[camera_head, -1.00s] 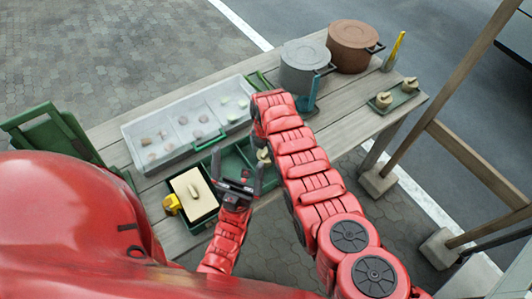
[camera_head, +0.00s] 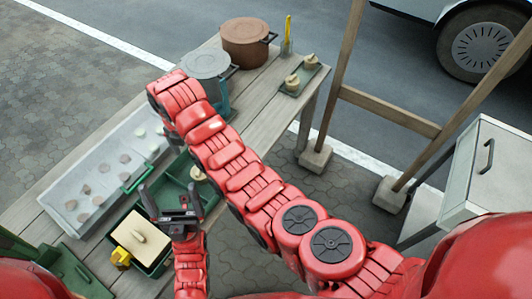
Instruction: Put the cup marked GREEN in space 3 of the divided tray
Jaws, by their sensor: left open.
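A green divided tray (camera_head: 177,170) lies on the table, partly covered by my arms. A small cream piece (camera_head: 197,174) sits in its right part. Two cream knobbed pieces (camera_head: 291,83) stand on a small green tray at the table's far right. I cannot read any GREEN mark or space number, so I cannot tell which piece is the named cup. My left gripper (camera_head: 171,196) is open over the near left part of the divided tray, with nothing visible between its fingers. My right arm crosses the table from the lower right; its gripper is hidden.
A pale grey bin (camera_head: 62,190) with several small discs stands at left. A grey pot (camera_head: 206,64) and a brown pot (camera_head: 246,40) stand at the back. A box with a cream lid (camera_head: 141,240) is near the left gripper. A wooden frame (camera_head: 390,112) stands at right.

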